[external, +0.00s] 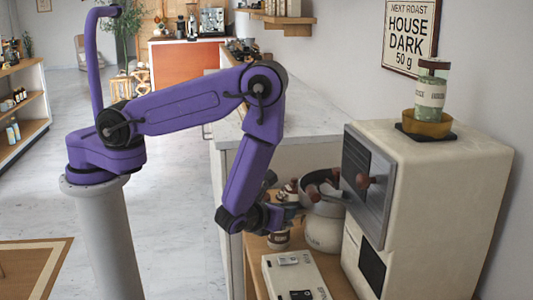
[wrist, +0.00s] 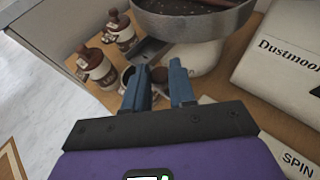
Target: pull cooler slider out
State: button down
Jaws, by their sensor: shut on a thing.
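A small dark brown knob (wrist: 159,75), which looks like the cooler slider's handle, sits between my fingertips just in front of the round metal cooler bowl (wrist: 195,24). The slider's rod is hidden. My gripper (wrist: 161,72) is shut on this knob, with one blue finger on each side. In the external view, my gripper (external: 297,211) reaches to the left side of the cooler bowl (external: 322,205), which stands on a cream base in front of the cream roaster (external: 425,190). The knob cannot be made out there.
Several small jars with brown lids (wrist: 98,66) stand left of my fingers on the wooden shelf (wrist: 85,30). A cream box (external: 295,275) marked SPIN lies in front of the bowl. Open floor lies left.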

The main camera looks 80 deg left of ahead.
jog(key=c, duration=1)
grip_release()
jog(key=shift+s, duration=0.25)
jog(key=shift+o, duration=0.2)
jog(key=v, duration=1.7)
jog(key=shift+d, duration=0.2)
jog(key=shift+s+r, duration=0.15)
jog(key=s+a+r+m+g+h, duration=0.4)
jog(key=a+m, duration=0.6)
jog(key=m, duration=0.6)
jog(key=s+a+r+m+g+h, duration=0.5)
jog(key=s+a+r+m, duration=0.4)
jog(key=m, duration=0.7)
jog(key=s+a, duration=0.1)
jog(key=a, duration=0.1)
jog(key=shift+a+r, duration=0.25)
